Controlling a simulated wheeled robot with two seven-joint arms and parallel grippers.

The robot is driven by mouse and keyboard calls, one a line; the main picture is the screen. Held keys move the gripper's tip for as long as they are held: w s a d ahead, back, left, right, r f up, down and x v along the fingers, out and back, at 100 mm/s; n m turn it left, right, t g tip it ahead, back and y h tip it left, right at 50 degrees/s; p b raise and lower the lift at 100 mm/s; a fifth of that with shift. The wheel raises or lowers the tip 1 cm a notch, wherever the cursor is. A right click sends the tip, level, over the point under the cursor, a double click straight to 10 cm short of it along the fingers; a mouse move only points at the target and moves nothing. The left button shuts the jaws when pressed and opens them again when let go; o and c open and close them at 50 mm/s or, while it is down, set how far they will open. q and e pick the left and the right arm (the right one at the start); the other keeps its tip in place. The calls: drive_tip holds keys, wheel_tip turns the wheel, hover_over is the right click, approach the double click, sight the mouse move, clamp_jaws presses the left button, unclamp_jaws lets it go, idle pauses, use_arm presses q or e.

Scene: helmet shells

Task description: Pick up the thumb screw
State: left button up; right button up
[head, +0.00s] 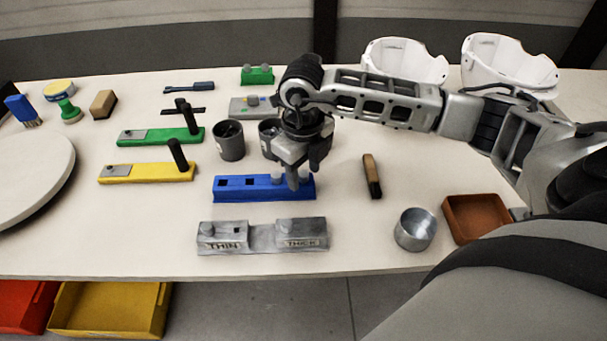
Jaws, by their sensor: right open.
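My right gripper (292,183) points down at the right half of the blue block (238,195), with its jaws open. Small grey round knobs, which look like thumb screws (277,179), sit on that half close to the fingertips. The fingers partly hide them, so I cannot tell whether they touch. The block's left half shows two dark square holes. A grey metal block (262,240) marked THIN and THICK stands in front, with a round grey knob on each end. My left gripper is not in view.
Two dark cups (229,141) stand behind the blue block, one partly hidden by my arm. Green (160,136) and yellow (145,173) blocks lie left. A brown-handled tool (371,176), metal cup (415,230) and brown tray (476,218) are right. White helmet shells (508,66) stand behind.

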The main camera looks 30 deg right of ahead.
clamp_jaws()
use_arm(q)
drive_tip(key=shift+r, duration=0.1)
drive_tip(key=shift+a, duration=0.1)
use_arm(e)
drive_tip(key=shift+r, duration=0.15)
drive_tip(key=shift+r, duration=0.3)
wheel_tip(320, 180, up, 2)
drive_tip(key=shift+w+b, duration=0.1)
drive_tip(key=shift+b, duration=0.4)
use_arm(q)
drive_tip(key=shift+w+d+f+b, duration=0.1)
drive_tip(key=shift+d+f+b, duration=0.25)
drive_tip(key=shift+b, duration=0.3)
use_arm(e)
drive_tip(key=s+a+r, duration=0.2)
drive_tip(key=s+r, duration=0.8)
drive_tip(key=s, duration=0.4)
drive_tip(key=shift+a+r, duration=0.1)
drive_tip(key=shift+r, duration=0.1)
